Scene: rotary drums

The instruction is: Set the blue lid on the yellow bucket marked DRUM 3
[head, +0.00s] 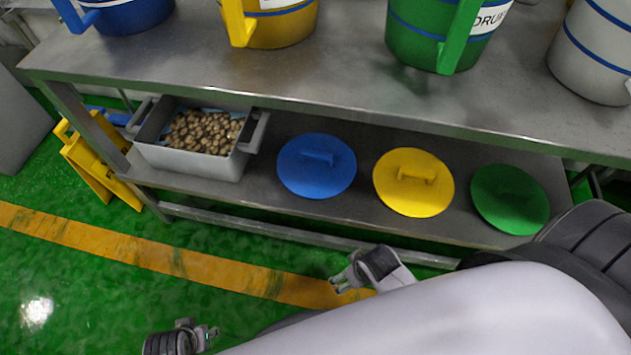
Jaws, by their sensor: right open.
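The round blue lid (317,166) with a bar handle lies on the lower shelf, left of the other lids. The yellow bucket (282,30) stands on the upper bench top, cut off by the top edge; its number cannot be read and its opening is out of view. My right gripper (336,285) is open and empty, low in front of the shelf and apart from the blue lid. My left gripper (211,332) is small at the bottom edge, over the green floor; its jaws are too unclear to judge.
A yellow lid (413,199) and a green lid (509,200) lie right of the blue lid. A grey bin (190,161) of brown lumps is at its left. Blue (124,17), green (416,45) and white (590,60) buckets stand above. The bench's front edge (300,105) overhangs the shelf.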

